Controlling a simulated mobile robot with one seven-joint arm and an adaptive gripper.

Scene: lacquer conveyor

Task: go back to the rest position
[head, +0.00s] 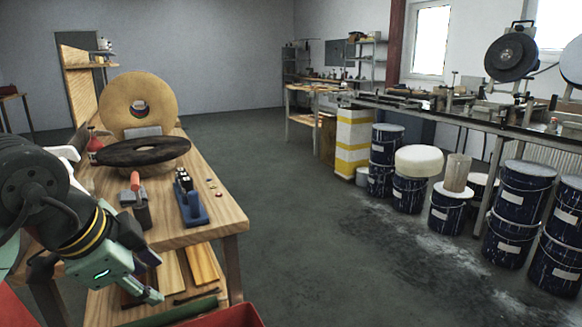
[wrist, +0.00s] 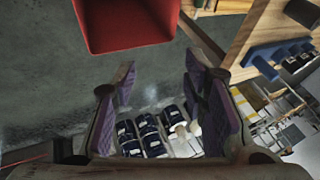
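My gripper (head: 154,278) is at the lower left of the head view, beside the front end of the wooden workbench (head: 225,215). In the wrist view my gripper (wrist: 160,88) has its two purple-padded fingers spread wide apart. Nothing is between them; only the floor and distant drums show through the gap. My arm is bent at the left edge of the head view, and part of it is cut off by the frame.
A red bin (wrist: 125,47) is close above the fingers in the wrist view. The workbench holds a tan wheel (head: 160,95), a black disc (head: 140,151) and a blue holder (head: 190,208). Blue drums (head: 520,205) stand under the conveyor at right. The central floor is clear.

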